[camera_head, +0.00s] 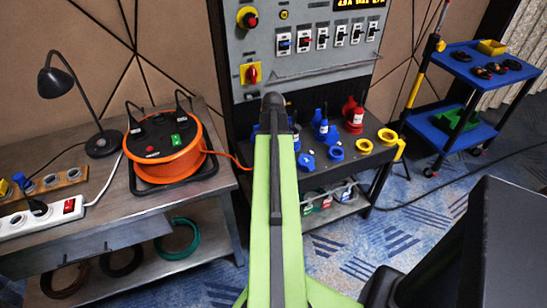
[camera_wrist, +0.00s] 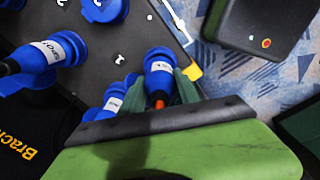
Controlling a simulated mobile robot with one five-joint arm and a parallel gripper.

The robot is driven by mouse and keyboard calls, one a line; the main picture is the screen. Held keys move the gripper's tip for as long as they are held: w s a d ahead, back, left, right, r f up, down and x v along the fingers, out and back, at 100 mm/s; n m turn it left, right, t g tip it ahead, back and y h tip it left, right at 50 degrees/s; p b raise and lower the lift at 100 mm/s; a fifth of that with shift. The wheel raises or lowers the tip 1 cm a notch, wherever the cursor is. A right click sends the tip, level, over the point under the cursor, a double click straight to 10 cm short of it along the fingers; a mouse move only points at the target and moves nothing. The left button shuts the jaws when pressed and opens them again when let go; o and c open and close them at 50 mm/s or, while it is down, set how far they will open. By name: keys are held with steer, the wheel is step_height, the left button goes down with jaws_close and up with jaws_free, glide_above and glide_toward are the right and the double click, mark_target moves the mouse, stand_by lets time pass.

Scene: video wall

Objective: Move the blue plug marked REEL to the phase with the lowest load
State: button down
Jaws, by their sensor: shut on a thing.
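In the wrist view my gripper (camera_wrist: 165,80) is shut on a blue plug (camera_wrist: 158,62) with a white label. The label is too small to read, but an orange cable end shows at the plug's back. A blue plug marked SPOT (camera_wrist: 50,50) lies to the left, and another labelled blue plug (camera_wrist: 112,98) is close beside my gripper. In the head view my arm hides my fingers and the held plug. The grey panel (camera_head: 300,72) has a yellow number display (camera_head: 358,3), cut off at the top and not clearly legible.
Blue sockets (camera_head: 307,162), a standing blue plug (camera_head: 322,127), a red plug (camera_head: 353,117) and yellow sockets (camera_head: 387,137) are on the dark bench. An orange cable reel (camera_head: 165,157) stands on the left table. A blue cart (camera_head: 465,68) stands at the right.

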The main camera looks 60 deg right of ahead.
steer(key=shift+f+b, duration=0.95)
steer(key=shift+f, duration=0.05)
steer(key=c, duration=0.8)
jaws_free()
steer(key=shift+c, duration=0.3)
steer(key=shift+o, duration=1.3)
steer(key=shift+r, duration=0.1)
step_height(320, 180, up, 6)
steer(key=p, duration=0.6)
steer(key=shift+w, duration=0.1)
